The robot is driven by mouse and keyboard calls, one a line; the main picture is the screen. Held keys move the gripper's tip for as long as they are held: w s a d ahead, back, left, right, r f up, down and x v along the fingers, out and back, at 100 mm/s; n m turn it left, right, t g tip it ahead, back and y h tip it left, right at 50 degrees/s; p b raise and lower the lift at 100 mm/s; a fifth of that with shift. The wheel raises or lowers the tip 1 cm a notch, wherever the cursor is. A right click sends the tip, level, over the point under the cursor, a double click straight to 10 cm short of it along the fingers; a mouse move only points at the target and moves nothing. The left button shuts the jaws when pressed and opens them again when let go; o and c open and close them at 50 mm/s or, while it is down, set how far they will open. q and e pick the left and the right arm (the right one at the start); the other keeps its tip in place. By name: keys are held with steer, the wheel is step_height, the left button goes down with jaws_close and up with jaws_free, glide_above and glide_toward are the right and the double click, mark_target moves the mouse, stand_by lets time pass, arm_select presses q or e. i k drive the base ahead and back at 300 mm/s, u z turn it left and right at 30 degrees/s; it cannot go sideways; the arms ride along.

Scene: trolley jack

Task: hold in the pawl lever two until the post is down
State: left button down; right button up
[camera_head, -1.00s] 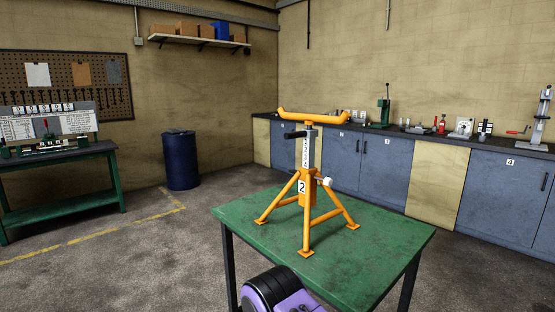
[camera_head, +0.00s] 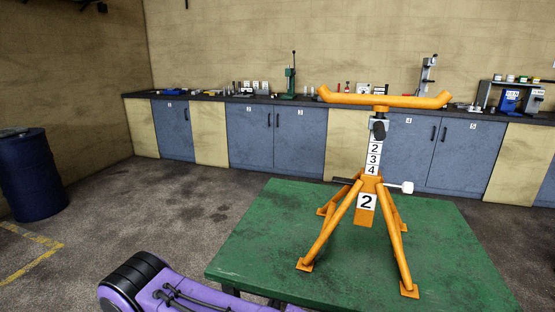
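An orange jack stand (camera_head: 328,238) with splayed legs stands upright on a green table (camera_head: 262,240). A plate marked 2 (camera_head: 366,201) is on its body. Its post (camera_head: 375,150) shows the numbers 2, 3 and 4 above the body and carries a wide orange cradle (camera_head: 385,100). A lever with a pale knob (camera_head: 407,188) sticks out to the right of the body; a dark bar (camera_head: 347,181) is on the left. A black handle (camera_head: 379,129) is near the post top. A purple and black link of my arm shows at the bottom left; neither gripper is in view.
A long bench (camera_head: 215,96) with blue cabinets (camera_head: 277,138) and small tools runs along the back wall. A blue drum (camera_head: 32,175) stands at the left. The tabletop around the stand is clear, and the floor between table and bench is open.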

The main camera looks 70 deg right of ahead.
mark_target(336, 179)
steer(key=i, duration=0.85)
steer(key=z, duration=3.85)
